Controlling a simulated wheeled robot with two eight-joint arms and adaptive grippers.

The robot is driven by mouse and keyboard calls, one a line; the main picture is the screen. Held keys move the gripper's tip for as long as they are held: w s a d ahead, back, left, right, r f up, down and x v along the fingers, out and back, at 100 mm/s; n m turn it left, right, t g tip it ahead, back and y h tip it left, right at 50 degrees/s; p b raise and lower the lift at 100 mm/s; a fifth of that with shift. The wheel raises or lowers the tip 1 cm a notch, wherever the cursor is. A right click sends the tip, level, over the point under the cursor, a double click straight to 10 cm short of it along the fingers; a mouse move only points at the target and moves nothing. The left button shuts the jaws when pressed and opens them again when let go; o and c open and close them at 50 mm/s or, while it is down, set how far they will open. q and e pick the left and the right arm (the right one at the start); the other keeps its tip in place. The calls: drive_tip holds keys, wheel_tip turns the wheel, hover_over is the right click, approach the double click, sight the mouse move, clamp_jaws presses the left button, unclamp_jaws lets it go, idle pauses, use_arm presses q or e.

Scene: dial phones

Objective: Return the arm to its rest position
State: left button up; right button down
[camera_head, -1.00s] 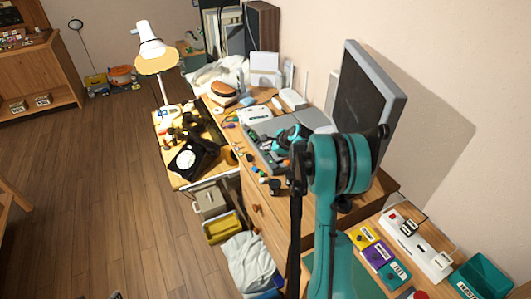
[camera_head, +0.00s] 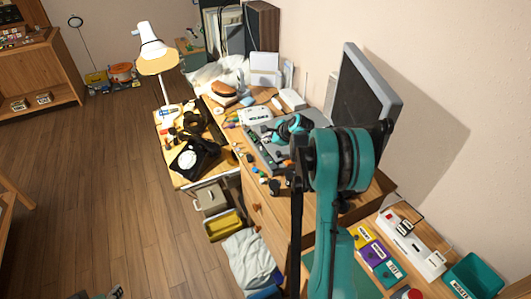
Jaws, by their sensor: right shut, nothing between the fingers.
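My right arm is teal and black and rises from the bottom edge, right of centre, in the head view. Its big joint hides part of the desk and monitor. My right gripper (camera_head: 272,130) is small and dark beyond that joint, above the grey device on the desk. It is shut with nothing in it. A black dial phone (camera_head: 194,159) sits on the lower wooden table to the left, apart from the gripper. My left gripper is not clearly visible.
The dark monitor (camera_head: 366,100) stands close to the right arm. A white lamp (camera_head: 154,48) rises behind the phone. Several coloured boxes and a white power strip (camera_head: 411,245) lie at the lower right. A yellow bin (camera_head: 224,225) stands below the desk. The floor at left is mostly clear.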

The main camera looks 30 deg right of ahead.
idle(0.7)
drive_tip(key=s+a+r+n+g, duration=0.1)
drive_tip(key=s+a+r+n, duration=0.45)
drive_tip(key=a, duration=0.35)
drive_tip(key=s+a+r+n, duration=0.5)
drive_tip(key=s+a+n, duration=0.2)
drive_tip(key=a, duration=0.3)
drive_tip(key=s+a+f+n, duration=0.1)
drive_tip(key=s+a+n, duration=0.2)
drive_tip(key=s, duration=0.3)
drive_tip(key=s+a+f+n, duration=0.1)
drive_tip(key=s+a+n, duration=0.2)
drive_tip(key=s+n, duration=0.3)
drive_tip(key=s+a+f+n+g, duration=0.1)
drive_tip(key=s+a+n, duration=0.2)
drive_tip(key=s, duration=0.5)
drive_tip(key=shift+s+a+n+h, duration=0.2)
drive_tip(key=shift+a+n+h, duration=0.2)
drive_tip(key=shift+n, duration=0.35)
idle(1.9)
